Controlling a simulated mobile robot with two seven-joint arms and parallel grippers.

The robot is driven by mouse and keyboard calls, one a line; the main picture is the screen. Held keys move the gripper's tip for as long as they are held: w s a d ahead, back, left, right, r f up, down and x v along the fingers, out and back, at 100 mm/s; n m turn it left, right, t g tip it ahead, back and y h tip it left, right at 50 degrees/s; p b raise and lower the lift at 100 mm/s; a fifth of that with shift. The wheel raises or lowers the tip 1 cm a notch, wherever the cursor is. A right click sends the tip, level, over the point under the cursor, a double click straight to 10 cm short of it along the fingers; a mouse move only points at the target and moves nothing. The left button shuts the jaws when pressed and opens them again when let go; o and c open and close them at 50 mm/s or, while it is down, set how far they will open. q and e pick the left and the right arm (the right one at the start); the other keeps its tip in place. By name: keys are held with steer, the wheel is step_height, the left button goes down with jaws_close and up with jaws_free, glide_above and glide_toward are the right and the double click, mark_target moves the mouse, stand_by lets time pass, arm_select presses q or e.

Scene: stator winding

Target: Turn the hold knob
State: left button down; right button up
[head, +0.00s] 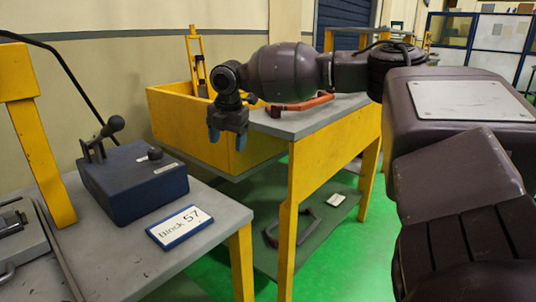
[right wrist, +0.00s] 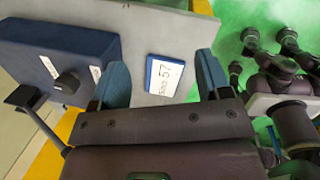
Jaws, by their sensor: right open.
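The hold knob is most likely the small black knob (head: 155,153) on top of the dark blue control box (head: 135,187). It also shows in the right wrist view (right wrist: 67,83), left of the gripper fingers, between white labels. A black lever with a rounded end (head: 113,126) stands on the same box. My right gripper (head: 227,137) points down with its blue fingers apart and empty. It is to the right of the box and higher in the head view, clear of the knob. My left gripper is not in view.
A "Block 57" sign (head: 180,226) lies on the grey table (head: 95,255) beside the box. A yellow bin (head: 180,118) and a yellow-framed bench (head: 308,120) with a red-handled tool (head: 300,104) stand behind. A yellow post (head: 38,150) rises at the left.

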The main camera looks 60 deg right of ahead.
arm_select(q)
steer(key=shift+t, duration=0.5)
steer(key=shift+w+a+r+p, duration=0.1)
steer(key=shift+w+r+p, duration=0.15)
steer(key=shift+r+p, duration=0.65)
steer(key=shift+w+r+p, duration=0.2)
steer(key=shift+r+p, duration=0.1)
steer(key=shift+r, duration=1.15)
arm_select(e)
steer(key=s+d+f+m, duration=0.3)
steer(key=s+d+f, duration=0.3)
steer(key=s, duration=0.1)
steer(key=shift+s+t, duration=0.15)
steer(key=shift+t, duration=0.25)
